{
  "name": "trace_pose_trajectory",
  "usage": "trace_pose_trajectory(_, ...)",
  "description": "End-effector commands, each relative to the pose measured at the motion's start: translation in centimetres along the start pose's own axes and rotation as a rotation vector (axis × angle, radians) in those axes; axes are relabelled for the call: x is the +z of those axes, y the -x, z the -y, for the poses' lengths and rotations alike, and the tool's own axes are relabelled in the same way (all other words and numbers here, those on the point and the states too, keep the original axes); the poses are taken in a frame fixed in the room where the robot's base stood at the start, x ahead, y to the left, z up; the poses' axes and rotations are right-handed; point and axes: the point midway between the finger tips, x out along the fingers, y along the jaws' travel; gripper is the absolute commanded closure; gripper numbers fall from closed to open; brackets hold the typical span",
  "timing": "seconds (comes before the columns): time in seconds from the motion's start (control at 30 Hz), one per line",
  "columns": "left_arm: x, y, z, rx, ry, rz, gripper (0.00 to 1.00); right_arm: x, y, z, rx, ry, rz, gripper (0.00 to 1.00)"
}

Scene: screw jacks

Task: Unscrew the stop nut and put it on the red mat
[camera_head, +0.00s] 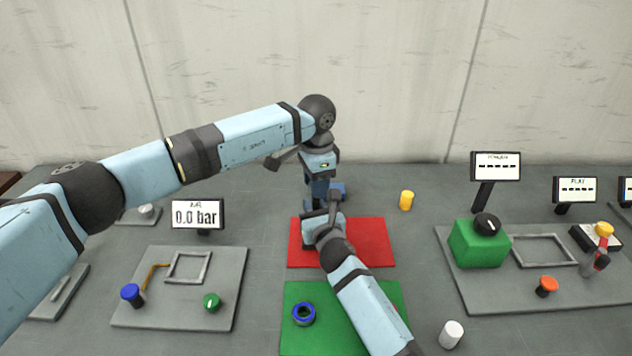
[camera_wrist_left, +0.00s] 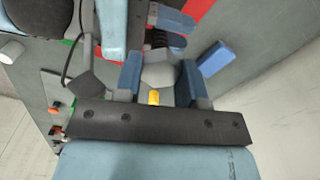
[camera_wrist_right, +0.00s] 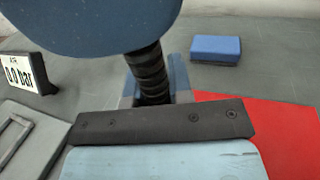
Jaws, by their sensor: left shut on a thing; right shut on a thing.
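My left gripper (camera_head: 320,188) points down behind the red mat (camera_head: 372,243). In the left wrist view its blue fingers are shut on a grey piece (camera_wrist_left: 158,75); I cannot tell for sure whether this is the stop nut. My right gripper (camera_head: 322,222) reaches in from the front, over the mat, close to the left one. In the right wrist view its fingers are around a black ribbed shaft (camera_wrist_right: 150,75), which also shows in the left wrist view (camera_wrist_left: 165,40). The join between shaft and grey piece is hidden by the grippers. The visible red mat is bare.
A blue block (camera_wrist_right: 215,48) lies beside the grippers. A yellow cylinder (camera_head: 406,200) stands right of them. A blue ring (camera_head: 303,313) lies on the green mat (camera_head: 300,345) in front. A white cylinder (camera_head: 451,334) is front right. Grey panels (camera_head: 225,320) with knobs flank the mats.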

Motion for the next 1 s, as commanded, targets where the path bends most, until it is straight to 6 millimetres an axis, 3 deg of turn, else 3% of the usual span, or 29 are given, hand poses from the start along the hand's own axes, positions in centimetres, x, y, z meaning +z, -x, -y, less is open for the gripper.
trace_pose_trajectory(0.03,0.0,0.0,0.1,-0.001,0.0,0.0,0.92,-0.1,0.0,0.0,0.0,0.0,-0.002,1.0)
trace_pose_trajectory(0.07,0.0,0.0,0.1,-0.001,0.0,0.0,0.61,-0.1,0.0,0.0,0.0,0.0,-0.002,1.0)
trace_pose_trajectory(0.17,0.0,0.0,0.1,-0.001,-0.001,0.0,0.38,-0.1,0.0,0.0,0.0,0.0,-0.002,1.0)
trace_pose_trajectory(0.47,0.0,0.1,0.0,-0.001,-0.002,0.0,0.38,-0.1,0.0,0.0,0.0,0.0,-0.002,1.0)
trace_pose_trajectory(0.8,0.0,3.9,0.1,-0.002,-0.002,-0.001,0.38,-0.1,0.0,0.0,0.0,0.0,-0.002,1.0)
trace_pose_trajectory(1.0,0.0,4.6,0.0,0.0,-0.039,0.0,0.38,-0.1,0.0,0.0,0.0,0.0,-0.002,1.0)
